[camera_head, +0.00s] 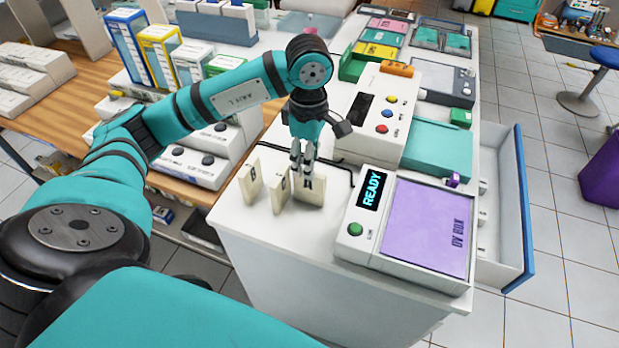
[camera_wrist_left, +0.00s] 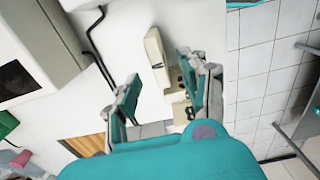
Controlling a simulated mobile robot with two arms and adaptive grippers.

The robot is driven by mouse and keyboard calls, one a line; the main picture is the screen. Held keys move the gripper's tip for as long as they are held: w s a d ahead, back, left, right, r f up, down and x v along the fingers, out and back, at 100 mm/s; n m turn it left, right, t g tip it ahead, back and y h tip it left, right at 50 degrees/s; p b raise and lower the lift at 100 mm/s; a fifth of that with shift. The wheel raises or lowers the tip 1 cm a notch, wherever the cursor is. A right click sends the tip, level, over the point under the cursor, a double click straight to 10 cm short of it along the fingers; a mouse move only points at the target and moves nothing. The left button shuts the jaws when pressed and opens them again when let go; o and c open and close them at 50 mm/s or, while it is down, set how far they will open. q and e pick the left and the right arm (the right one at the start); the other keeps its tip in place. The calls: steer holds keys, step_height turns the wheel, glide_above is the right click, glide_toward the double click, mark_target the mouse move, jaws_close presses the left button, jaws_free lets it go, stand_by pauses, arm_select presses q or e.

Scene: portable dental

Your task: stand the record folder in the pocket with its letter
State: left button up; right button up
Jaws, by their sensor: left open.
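Three cream record folders stand upright on the near left part of the white counter: a left folder (camera_head: 250,183), a middle folder (camera_head: 278,191) and a right folder (camera_head: 311,194). Each bears a dark letter; the letters are too small or covered to read surely. My left gripper (camera_head: 303,163) points down at the right folder, its fingers overlapping the folder's top in the head view. In the left wrist view, the fingers (camera_wrist_left: 158,69) are apart, with a cream folder (camera_wrist_left: 155,48) beyond the gap. I cannot tell which pocket carries a matching letter. My right gripper is out of view.
A UV box (camera_head: 432,228) with a lit READY screen stands right of the folders. A control box (camera_head: 385,110) with coloured buttons is behind them. A blue-fronted drawer (camera_head: 520,205) stands open at the right. The counter's left edge is close to the folders.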

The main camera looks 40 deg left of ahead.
mark_target(310, 187)
arm_select(q)
steer(key=shift+w+f+p, duration=0.2)
steer(key=shift+f+p, duration=0.15)
steer(key=shift+f, duration=1.4)
jaws_close()
